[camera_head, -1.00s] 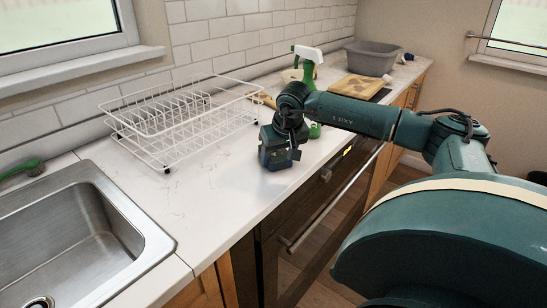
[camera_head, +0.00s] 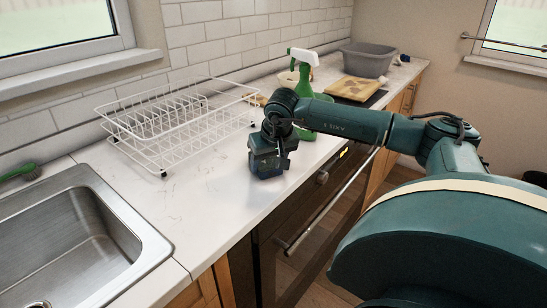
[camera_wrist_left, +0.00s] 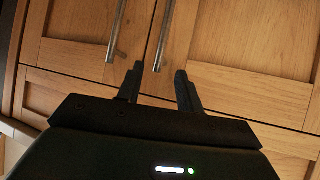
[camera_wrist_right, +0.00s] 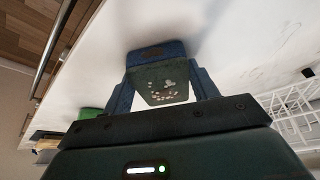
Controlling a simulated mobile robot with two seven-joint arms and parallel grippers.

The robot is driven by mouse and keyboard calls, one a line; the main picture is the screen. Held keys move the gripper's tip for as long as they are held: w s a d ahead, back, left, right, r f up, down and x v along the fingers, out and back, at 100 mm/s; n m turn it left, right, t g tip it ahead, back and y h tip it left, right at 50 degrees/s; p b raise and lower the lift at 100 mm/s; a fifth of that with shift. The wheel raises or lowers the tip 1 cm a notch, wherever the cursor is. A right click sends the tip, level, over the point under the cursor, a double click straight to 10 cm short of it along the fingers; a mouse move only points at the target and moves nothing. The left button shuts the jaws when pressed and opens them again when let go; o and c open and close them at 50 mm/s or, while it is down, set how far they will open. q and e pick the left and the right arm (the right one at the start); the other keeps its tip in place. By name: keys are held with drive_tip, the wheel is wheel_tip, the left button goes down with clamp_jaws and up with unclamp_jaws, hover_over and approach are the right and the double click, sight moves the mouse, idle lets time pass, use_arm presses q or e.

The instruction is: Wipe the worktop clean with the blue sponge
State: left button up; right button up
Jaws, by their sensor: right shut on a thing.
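My right gripper (camera_head: 270,157) is shut on the blue sponge (camera_wrist_right: 158,52) and holds it low over the worktop (camera_head: 210,205), near its front edge. In the right wrist view the sponge sits between both fingers (camera_wrist_right: 160,85), its near face dark and speckled with pale bits. Whether it touches the worktop is hard to tell. The worktop is white with faint grey veins or marks; I cannot tell which. My left gripper (camera_wrist_left: 158,75) is open and empty in front of wooden cupboard doors; it is not in the head view.
A white wire dish rack (camera_head: 165,135) stands by the wall, left of the right gripper. A green spray bottle (camera_head: 304,80) stands just behind that arm. A sink (camera_head: 100,250) is at front left with a green brush (camera_head: 18,172) behind it. A grey basin (camera_head: 367,60) and wooden board (camera_head: 352,88) are farther back.

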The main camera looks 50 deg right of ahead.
use_arm(q)
drive_tip(key=shift+s+d+f+g, duration=0.15)
drive_tip(key=shift+s+f+g, duration=0.25)
drive_tip(key=shift+s, duration=0.4)
use_arm(e)
drive_tip(key=shift+a+f, duration=0.1)
drive_tip(key=shift+a, duration=0.1)
drive_tip(key=shift+r+p, duration=0.45)
drive_tip(key=shift+r, duration=0.1)
wheel_tip(320, 180, up, 7)
drive_tip(key=p, duration=0.5)
drive_tip(key=shift+d, duration=0.15)
drive_tip(key=shift+r+p, duration=0.1)
drive_tip(key=shift+p, duration=0.2)
use_arm(q)
wheel_tip(320, 180, up, 9)
drive_tip(key=w, duration=0.1)
drive_tip(key=shift+d+t+h, duration=0.3)
drive_tip(key=shift+d+t, duration=0.05)
drive_tip(key=shift+t, duration=0.05)
drive_tip(key=shift+f, duration=0.1)
